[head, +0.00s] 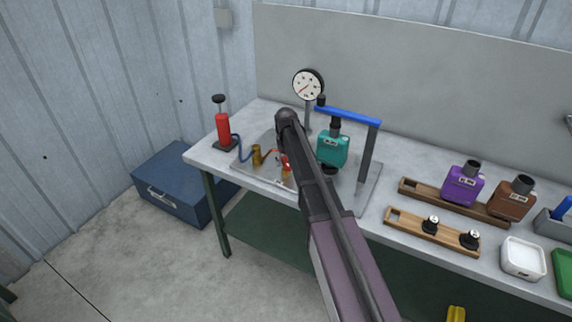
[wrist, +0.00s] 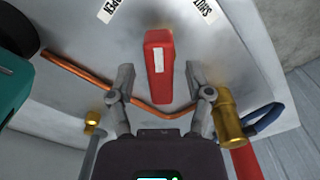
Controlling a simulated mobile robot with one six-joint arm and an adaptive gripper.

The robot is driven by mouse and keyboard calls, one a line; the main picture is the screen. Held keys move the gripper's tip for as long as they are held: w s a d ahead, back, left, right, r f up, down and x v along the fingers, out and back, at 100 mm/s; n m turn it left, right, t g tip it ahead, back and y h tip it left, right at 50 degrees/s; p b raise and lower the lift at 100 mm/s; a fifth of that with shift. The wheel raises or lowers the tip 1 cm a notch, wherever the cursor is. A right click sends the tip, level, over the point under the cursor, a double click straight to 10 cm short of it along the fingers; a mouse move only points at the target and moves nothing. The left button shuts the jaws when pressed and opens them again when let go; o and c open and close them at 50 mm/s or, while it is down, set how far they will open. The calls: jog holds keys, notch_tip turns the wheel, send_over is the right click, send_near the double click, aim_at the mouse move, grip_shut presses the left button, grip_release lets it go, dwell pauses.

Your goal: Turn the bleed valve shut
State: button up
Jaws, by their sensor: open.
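The bleed valve's red handle (wrist: 158,65), with a white stripe along it, stands out between the fingers in the wrist view. My gripper (wrist: 158,76) is open, one finger on each side of the handle, with gaps showing on both sides. In the head view a bit of the red handle (head: 285,162) shows just left of my arm, which hides most of the gripper and valve. Two white labels with partly cut-off black lettering (wrist: 110,10) lie at the top of the wrist view. The handle lies nearly in line with the fingers.
A copper tube (wrist: 80,72) passes beneath the fingers. A brass fitting (wrist: 229,122) with a blue hose (wrist: 268,118) is close right of the gripper.

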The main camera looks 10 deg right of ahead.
grip_shut()
jog(key=shift+m, duration=0.5)
jog(key=m, duration=0.3)
jog(key=shift+m, duration=0.3)
jog(key=m, duration=0.4)
jog(key=shift+m, duration=0.4)
